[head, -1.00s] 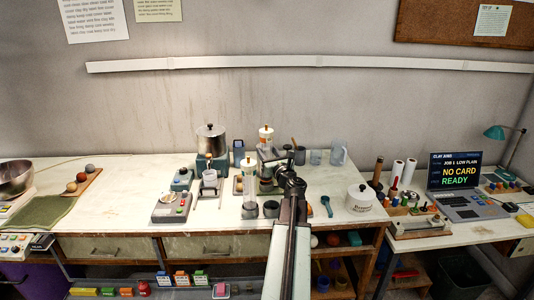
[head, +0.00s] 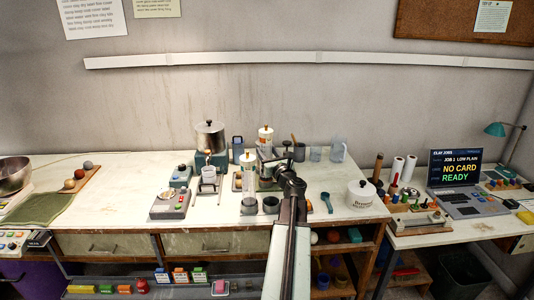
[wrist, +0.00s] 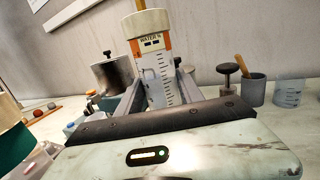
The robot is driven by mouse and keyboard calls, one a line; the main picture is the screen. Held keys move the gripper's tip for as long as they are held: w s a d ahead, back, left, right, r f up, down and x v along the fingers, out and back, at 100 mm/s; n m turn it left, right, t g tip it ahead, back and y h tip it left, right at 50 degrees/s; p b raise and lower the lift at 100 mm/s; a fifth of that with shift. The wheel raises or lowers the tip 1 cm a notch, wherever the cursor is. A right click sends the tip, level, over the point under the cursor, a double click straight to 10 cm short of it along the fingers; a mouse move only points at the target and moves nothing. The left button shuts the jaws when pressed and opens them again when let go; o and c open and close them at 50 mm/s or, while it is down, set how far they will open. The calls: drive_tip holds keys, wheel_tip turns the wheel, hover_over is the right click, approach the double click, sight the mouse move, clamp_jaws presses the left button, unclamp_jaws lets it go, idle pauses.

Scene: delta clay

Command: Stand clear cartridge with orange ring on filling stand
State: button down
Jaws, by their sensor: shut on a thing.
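My gripper (head: 264,160) is shut on a clear cartridge (head: 265,138) with a pale cap and an orange ring. In the wrist view the cartridge (wrist: 153,65) stands roughly upright between the two fingers, with a scale down its front. Its lower end is hidden behind my gripper. I cannot tell for sure which base is the filling stand, since my arm hides part of this area.
A dark cup (head: 270,205) stands close to the near cartridge. A steel pot (head: 209,136) is behind on the left, and a scale (head: 169,205) is at the front left. A grey cup (head: 299,152) and clear beakers are at the right. A white lidded pot (head: 361,194) stands further right.

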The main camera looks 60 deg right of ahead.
wheel_tip(320, 180, down, 2)
drive_tip(key=shift+f+b, duration=0.1)
drive_tip(key=shift+b, duration=0.85)
drive_tip(key=c, duration=0.7)
unclamp_jaws()
drive_tip(key=v, duration=0.8)
drive_tip(key=shift+b, duration=0.35)
drive_tip(key=shift+d, duration=0.1)
